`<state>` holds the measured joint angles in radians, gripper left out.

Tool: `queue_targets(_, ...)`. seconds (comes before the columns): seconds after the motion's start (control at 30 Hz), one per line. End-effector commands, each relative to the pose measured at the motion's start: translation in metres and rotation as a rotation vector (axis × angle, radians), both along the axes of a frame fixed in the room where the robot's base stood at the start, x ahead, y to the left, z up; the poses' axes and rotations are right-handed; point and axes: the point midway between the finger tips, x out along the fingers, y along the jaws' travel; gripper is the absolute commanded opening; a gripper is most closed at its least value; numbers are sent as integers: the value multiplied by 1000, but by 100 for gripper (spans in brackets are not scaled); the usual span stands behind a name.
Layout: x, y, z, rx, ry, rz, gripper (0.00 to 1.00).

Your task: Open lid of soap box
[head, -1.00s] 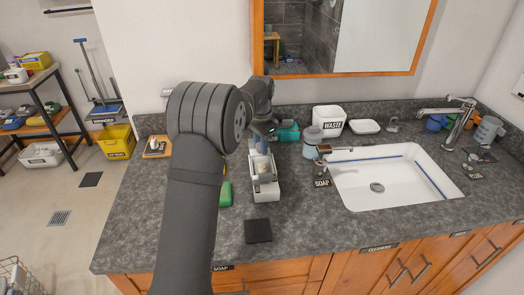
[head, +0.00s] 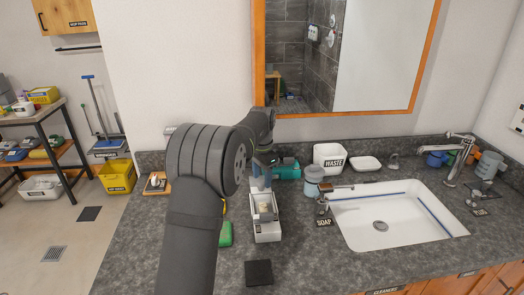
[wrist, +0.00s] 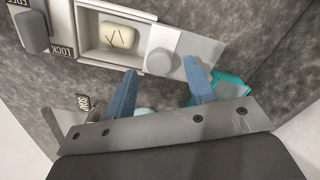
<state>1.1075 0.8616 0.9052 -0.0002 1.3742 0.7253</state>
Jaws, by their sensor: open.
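The soap box (head: 268,234) is a long white box on the counter, left of the sink. Its top is open over a pale cream soap bar (wrist: 121,36) lying inside, seen in the wrist view. A light grey lid panel (wrist: 205,46) extends to the right of the opening there, with a round grey knob (wrist: 160,62) beside the opening. My gripper (wrist: 160,66) is open, its blue fingers apart with their tips close to the knob. Contact cannot be told. In the head view my gripper (head: 261,177) is over the box's far end, partly hidden by my arm.
A green bar (head: 225,234) lies just left of the box, and a dark square pad (head: 259,273) in front. A grey-lidded jar (head: 312,181), a teal item (head: 288,169) and a white waste bin (head: 329,157) stand behind and right. The sink (head: 400,222) is further right.

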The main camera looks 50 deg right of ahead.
Motion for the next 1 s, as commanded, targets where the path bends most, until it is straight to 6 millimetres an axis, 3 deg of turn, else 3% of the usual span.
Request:
queue_targets(0.3,0,-1,80,-5,-2,0,50)
queue_targets(0.5,0,-1,121,-4,-2,0,50)
queue_targets(0.7,0,0,142,-2,0,0,50)
queue_targets(1.0,0,0,146,0,0,0,50)
